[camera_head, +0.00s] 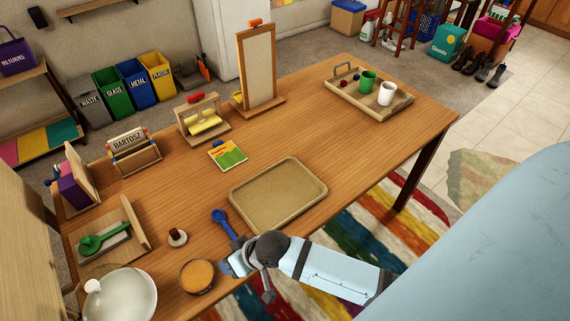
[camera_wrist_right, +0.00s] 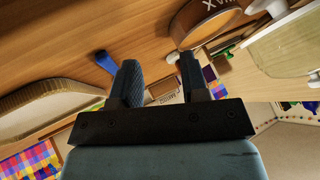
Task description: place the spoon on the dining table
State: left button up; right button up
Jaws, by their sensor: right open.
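A blue spoon (camera_head: 222,219) lies on the wooden dining table (camera_head: 300,125), between the tan tray and a small cup-like object. Its handle end runs towards my right gripper (camera_head: 236,262) and is partly hidden by it. In the right wrist view, part of the spoon (camera_wrist_right: 106,63) shows beside the left finger, outside the gap. My right gripper (camera_wrist_right: 161,76) is open there, with nothing clearly held between its fingers. It is low by the table's near edge. A green spoon-like tool (camera_head: 98,241) lies in a wooden holder at the left. My left gripper is not in view.
An empty tan tray (camera_head: 234,194) lies right of the blue spoon. A round orange-topped tin (camera_head: 197,276) and a white lidded dish (camera_head: 120,297) stand left of my gripper. A tray (camera_head: 345,98) with cups stands far right.

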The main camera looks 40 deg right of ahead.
jog(key=s+d+f+n+t+h, duration=0.1)
jog(key=s+d+f+t+h, duration=0.1)
jog(key=s+d+t, duration=0.3)
jog(key=s+d, duration=0.4)
jog(key=shift+s, duration=0.4)
jog(key=shift+f, duration=0.1)
